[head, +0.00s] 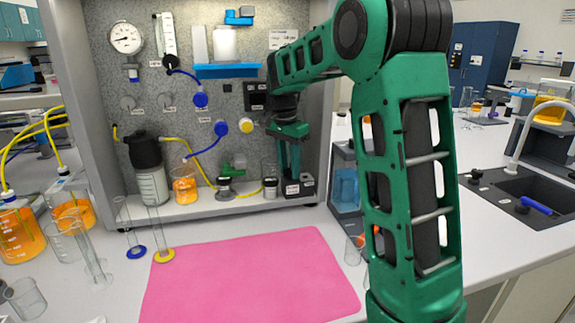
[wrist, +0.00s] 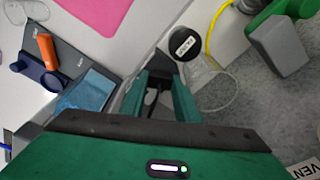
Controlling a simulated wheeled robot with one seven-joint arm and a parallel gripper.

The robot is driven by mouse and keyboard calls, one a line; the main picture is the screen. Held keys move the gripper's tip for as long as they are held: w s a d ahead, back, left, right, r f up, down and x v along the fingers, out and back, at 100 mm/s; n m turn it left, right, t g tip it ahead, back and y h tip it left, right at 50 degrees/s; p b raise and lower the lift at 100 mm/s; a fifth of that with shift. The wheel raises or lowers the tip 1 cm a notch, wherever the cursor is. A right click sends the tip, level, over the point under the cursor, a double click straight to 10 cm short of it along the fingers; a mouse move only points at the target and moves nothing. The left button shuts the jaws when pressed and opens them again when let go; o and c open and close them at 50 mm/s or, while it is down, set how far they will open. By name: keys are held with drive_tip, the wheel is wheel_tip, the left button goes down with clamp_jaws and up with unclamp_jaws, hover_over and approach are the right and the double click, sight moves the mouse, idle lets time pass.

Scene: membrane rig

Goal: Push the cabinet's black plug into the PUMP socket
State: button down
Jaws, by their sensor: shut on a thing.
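My gripper (head: 293,172) points down at the right side of the cabinet, close above a small black block (head: 306,184) with a white label on the cabinet floor. In the wrist view my gripper's green fingers (wrist: 162,100) are closed around a small dark piece, the black plug (wrist: 151,98). The fingers hide most of the plug, and I cannot tell whether it touches the block. A black socket box (head: 254,96) with small labels is on the cabinet's back wall, left of my arm. Its lettering is too small to read, so I cannot pick out the PUMP socket.
A black-lidded jar (wrist: 183,44) and a clear beaker (wrist: 214,86) stand close beside the fingers. A green valve (head: 236,164), yellow tubing (head: 196,165) and a black-capped bottle (head: 150,172) are further left. A grey rack with a blue vessel (head: 346,188) is right. The pink mat (head: 250,278) is bare.

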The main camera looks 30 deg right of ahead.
drive_tip(key=shift+f, duration=0.1)
drive_tip(key=c, duration=1.3)
unclamp_jaws()
drive_tip(key=shift+o, duration=0.2)
wheel_tip(320, 180, up, 11)
drive_tip(key=a, duration=0.1)
drive_tip(key=shift+a+f, duration=0.15)
drive_tip(key=shift+f, duration=0.05)
drive_tip(key=shift+s, duration=0.1)
